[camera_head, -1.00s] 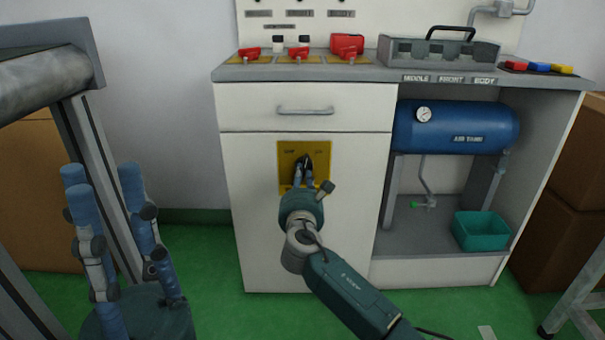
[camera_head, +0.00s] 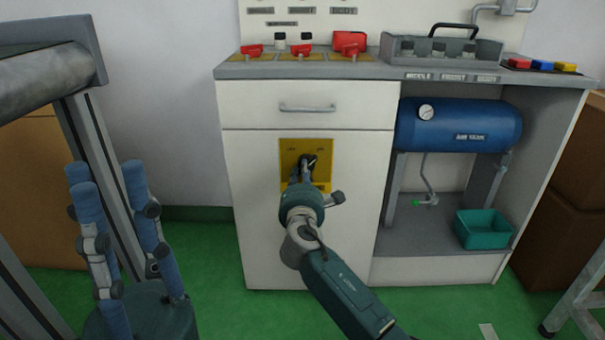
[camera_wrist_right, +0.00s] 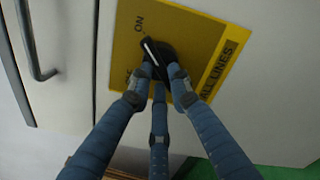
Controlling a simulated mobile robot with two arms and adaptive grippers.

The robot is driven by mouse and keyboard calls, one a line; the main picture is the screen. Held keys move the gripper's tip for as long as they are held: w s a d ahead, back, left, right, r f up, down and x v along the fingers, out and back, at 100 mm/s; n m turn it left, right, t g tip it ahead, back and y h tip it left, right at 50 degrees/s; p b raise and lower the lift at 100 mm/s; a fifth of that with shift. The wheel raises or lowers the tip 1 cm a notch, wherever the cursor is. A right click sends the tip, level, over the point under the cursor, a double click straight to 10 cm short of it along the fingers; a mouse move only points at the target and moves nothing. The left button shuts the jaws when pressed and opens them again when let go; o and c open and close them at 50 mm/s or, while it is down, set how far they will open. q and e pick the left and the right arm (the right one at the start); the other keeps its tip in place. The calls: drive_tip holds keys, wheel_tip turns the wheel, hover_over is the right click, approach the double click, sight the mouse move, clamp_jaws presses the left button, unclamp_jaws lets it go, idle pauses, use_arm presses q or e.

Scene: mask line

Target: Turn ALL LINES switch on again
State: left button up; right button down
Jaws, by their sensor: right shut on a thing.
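The yellow ALL LINES plate (camera_head: 322,180) is on the front of the white cabinet, below the drawer; it also shows in the right wrist view (camera_wrist_right: 212,32). Its black rotary switch (camera_wrist_right: 155,55) has a white line whose upper end points toward the ON label. The lower label is mostly hidden by a finger. My right gripper (camera_head: 304,166) is shut on the switch, with its blue fingers around the knob in the wrist view (camera_wrist_right: 157,74). My left gripper (camera_head: 108,180) is open and empty at the lower left, fingers up, well away from the cabinet.
Three red switches, one of them here (camera_head: 301,52), sit on the countertop (camera_head: 270,70). A drawer handle (camera_head: 307,109) sticks out above the plate. A blue air tank (camera_head: 460,127) and a green bin (camera_head: 483,230) are in the right bay. Grey framework (camera_head: 85,130) stands at the left.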

drive_tip(key=shift+f, duration=0.15)
drive_tip(key=c, duration=1.6)
unclamp_jaws()
drive_tip(key=shift+s, duration=0.1)
drive_tip(key=s, duration=1.1)
drive_tip(key=shift+s, duration=0.4)
